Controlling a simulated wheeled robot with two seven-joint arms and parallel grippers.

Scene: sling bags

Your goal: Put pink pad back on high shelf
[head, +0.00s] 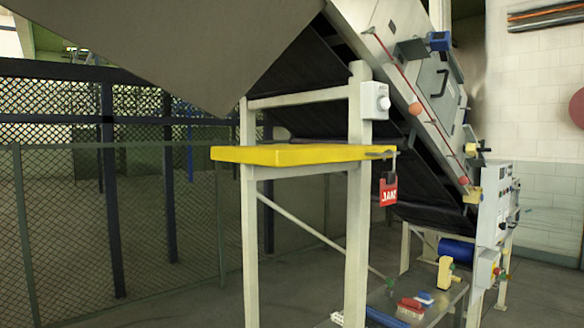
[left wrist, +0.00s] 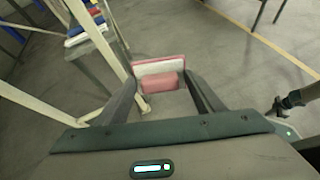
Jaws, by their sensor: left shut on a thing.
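The pink pad (left wrist: 158,83) is in the left wrist view, a pink block with a pale, pink-edged plate behind it. My left gripper (left wrist: 163,92) is shut on it, with one dark finger on each side. The pad is held over grey floor. The head view shows neither the pad nor my grippers. A yellow-topped high shelf (head: 285,154) stands on a cream frame in the middle of the head view. The visible front edge of its top looks bare, and a red padlock-like tag (head: 388,192) hangs at its right end.
A sloping conveyor machine (head: 420,85) rises behind the shelf. A low shelf at bottom right holds a red brush (head: 410,307) and a blue item (head: 425,298). Cream posts (left wrist: 95,35) stand close left of the gripper. Mesh fence (head: 65,200) fills the left.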

